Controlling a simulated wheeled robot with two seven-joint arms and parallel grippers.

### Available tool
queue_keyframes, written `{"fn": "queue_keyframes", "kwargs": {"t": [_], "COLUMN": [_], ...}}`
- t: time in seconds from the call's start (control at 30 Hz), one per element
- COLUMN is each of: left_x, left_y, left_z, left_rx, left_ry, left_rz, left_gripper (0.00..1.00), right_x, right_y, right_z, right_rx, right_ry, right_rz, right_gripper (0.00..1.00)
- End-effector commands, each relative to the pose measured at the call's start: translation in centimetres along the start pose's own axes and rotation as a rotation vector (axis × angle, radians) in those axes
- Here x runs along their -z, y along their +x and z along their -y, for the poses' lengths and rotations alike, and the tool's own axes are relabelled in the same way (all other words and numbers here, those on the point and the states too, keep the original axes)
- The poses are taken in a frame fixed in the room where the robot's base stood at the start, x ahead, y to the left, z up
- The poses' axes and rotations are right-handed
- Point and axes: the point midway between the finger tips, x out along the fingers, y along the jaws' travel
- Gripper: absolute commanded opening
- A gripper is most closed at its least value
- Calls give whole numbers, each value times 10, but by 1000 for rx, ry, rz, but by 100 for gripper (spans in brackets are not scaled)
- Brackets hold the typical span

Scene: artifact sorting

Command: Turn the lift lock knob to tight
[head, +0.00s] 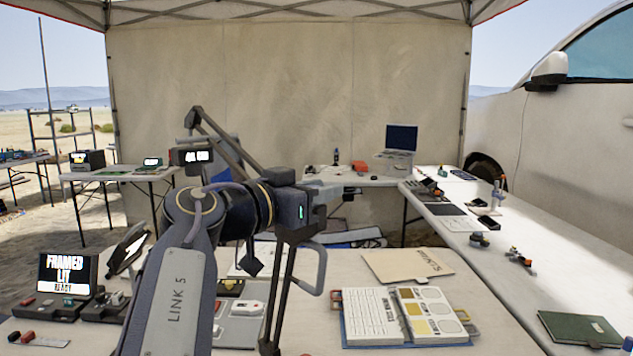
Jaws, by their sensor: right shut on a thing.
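My right arm crosses the middle of the head view, and my right gripper (312,210) is at its far end, beside the dark stand parts over the near table. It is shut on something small. The arm and gripper body hide what it holds, so I cannot make out the lift lock knob or its tight mark. A small lit readout (191,155) shows behind the arm, too small to read. A screen (68,274) at the left reads "FRAMED LIT READY". My left gripper is not in view.
An open binder (374,317) and a beige folder (408,265) lie on the near table, right of the arm. A long white table (560,275) with small tools and a green book (580,329) runs along the right. A laptop (401,139) stands at the back.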

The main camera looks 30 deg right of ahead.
Motion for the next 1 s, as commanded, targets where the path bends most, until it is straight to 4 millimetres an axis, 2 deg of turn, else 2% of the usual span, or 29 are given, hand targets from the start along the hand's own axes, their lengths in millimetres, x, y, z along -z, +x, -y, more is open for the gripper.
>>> {"fn": "queue_keyframes", "kwargs": {"t": [0.6, 0.63, 0.77, 1.0], "left_x": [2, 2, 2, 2], "left_y": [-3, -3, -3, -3], "left_z": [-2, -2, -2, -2], "left_rx": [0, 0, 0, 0], "left_ry": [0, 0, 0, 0], "left_rz": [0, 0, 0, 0], "left_gripper": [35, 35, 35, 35], "right_x": [2, 2, 2, 1], "right_y": [-1, -1, 0, 0], "right_z": [0, 0, -1, -1], "right_rx": [-38, -38, -38, -39], "right_ry": [1, 1, 1, 1], "right_rz": [-5, -5, -4, -2], "right_gripper": [7, 34, 51, 52]}}
